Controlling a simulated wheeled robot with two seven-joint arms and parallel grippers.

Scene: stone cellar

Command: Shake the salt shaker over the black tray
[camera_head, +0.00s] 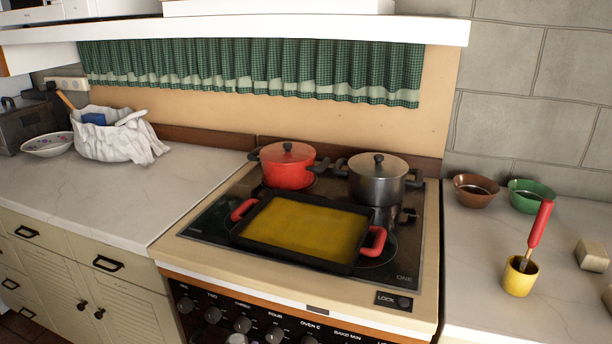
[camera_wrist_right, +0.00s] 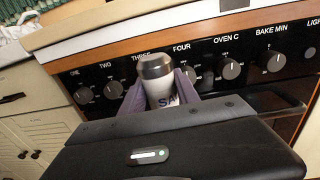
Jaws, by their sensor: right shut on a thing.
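The black tray (camera_head: 290,254) lies on the stove top, with red handles at its ends and a yellow layer inside. The salt shaker (camera_wrist_right: 157,70) has a metallic cap and a white body with partly visible dark letters. In the right wrist view, my right gripper (camera_wrist_right: 160,94) is shut on the shaker, one finger on each side. The shaker is in front of the oven's knob panel, and its lower part is hidden by the gripper.
A red pot (camera_head: 288,170) and a steel pot (camera_head: 378,188) stand behind the tray. On the right counter are a brown bowl (camera_head: 470,197), a green bowl (camera_head: 520,204) and a yellow cup (camera_head: 516,283) holding a red-handled tool. The left counter's front is clear.

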